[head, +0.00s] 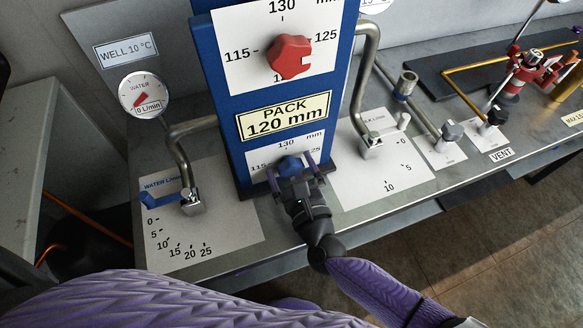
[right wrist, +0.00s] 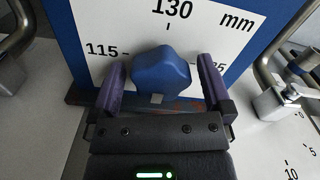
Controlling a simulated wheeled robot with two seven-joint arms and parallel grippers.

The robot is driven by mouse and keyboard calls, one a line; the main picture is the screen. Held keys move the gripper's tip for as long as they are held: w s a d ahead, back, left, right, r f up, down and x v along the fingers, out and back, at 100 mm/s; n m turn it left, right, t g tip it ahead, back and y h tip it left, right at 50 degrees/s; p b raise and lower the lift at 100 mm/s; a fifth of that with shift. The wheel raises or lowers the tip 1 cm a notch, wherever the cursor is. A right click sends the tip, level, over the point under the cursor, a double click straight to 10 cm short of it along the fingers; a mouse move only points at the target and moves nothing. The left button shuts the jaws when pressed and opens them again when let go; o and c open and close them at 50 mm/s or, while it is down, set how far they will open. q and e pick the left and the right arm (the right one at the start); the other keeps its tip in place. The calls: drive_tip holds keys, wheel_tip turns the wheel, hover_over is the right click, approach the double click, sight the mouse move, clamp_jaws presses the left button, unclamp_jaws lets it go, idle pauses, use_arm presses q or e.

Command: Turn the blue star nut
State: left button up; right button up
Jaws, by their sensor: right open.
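The blue star nut (head: 290,165) is on the lower white dial plate of the blue panel, below the "PACK 120 mm" label. In the right wrist view the blue star nut (right wrist: 161,73) sits in front of the dial, under the 130 mark, with 115 to its left. My right gripper (head: 300,172) is at the nut. In the right wrist view its two purple fingers (right wrist: 161,85) stand open on either side of the nut, with a visible gap on each side. The nut's lower part is partly hidden by the gripper body. My left gripper is not in view.
A red star nut (head: 290,57) is on the upper dial. A bent pipe with a blue-lever water valve (head: 192,203) stands left, below a round water gauge (head: 143,95). Another bent pipe and valve (head: 371,140) stand close to the right, with black and grey knobs beyond.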

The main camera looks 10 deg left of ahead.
drive_tip(key=shift+c, duration=0.3)
drive_tip(key=c, duration=1.2)
drive_tip(key=shift+o, duration=0.2)
drive_tip(key=n, duration=0.3)
drive_tip(key=shift+f+n, duration=0.1)
drive_tip(key=shift+n, duration=0.2)
drive_tip(key=shift+n+b, duration=0.3)
drive_tip(key=shift+n, duration=1.3)
drive_tip(key=o, duration=1.2)
